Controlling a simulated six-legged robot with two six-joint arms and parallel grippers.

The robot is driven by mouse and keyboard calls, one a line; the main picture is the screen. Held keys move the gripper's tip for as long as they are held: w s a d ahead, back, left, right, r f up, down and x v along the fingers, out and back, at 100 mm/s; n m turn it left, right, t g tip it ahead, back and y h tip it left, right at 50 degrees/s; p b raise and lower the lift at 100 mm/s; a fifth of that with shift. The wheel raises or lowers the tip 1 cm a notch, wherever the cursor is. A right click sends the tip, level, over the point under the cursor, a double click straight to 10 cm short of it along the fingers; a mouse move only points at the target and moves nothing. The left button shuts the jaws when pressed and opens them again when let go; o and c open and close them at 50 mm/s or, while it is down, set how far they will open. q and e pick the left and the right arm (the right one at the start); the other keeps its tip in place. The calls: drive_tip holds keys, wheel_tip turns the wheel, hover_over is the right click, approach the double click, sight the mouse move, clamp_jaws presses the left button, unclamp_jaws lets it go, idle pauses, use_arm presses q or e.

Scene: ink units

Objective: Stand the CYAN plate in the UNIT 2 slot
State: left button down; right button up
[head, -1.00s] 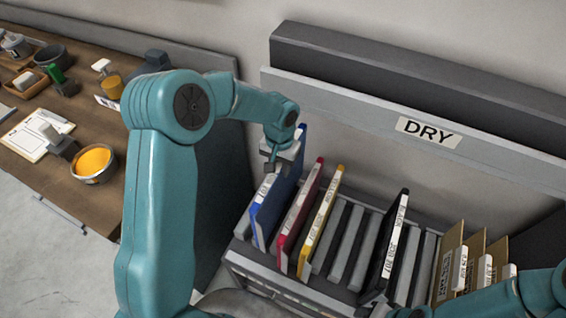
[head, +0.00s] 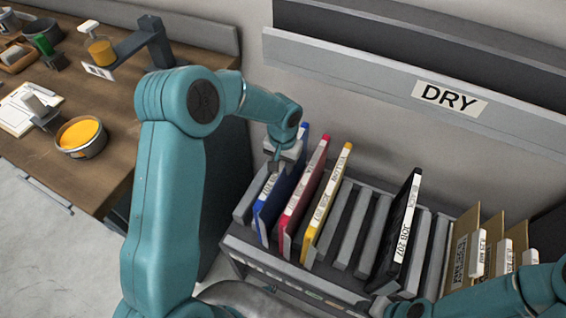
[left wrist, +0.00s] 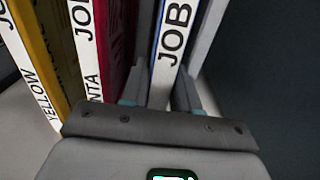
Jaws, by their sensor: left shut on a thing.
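A blue plate (head: 278,197) with a white edge label stands upright in the left part of a slotted rack (head: 243,208); it is the nearest in colour to cyan. My left gripper (head: 277,162) is at its upper edge. In the left wrist view the two fingers of my left gripper (left wrist: 160,92) are shut on the blue plate (left wrist: 172,45). The letters JOB show on its label; no colour name is readable there. My right arm comes in at lower right, its fingers hidden or out of frame. No UNIT 2 slot shows.
A magenta plate (head: 304,192) and a yellow plate (head: 327,203) stand close to the right of the blue one. Empty slots follow, then a black plate (head: 398,228) and brown folders (head: 459,250). A DRY sign (head: 450,98) is behind. A bench (head: 115,120) stands left.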

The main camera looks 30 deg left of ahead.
use_arm(q)
drive_tip(key=shift+f+b, duration=0.4)
drive_tip(key=shift+f, duration=0.4)
drive_tip(key=shift+f+b, duration=0.35)
drive_tip(key=shift+b, duration=0.1)
drive_tip(key=c, duration=0.8)
unclamp_jaws()
drive_tip(key=shift+o, duration=0.2)
wheel_tip(320, 180, up, 16)
drive_tip(key=shift+r, duration=0.2)
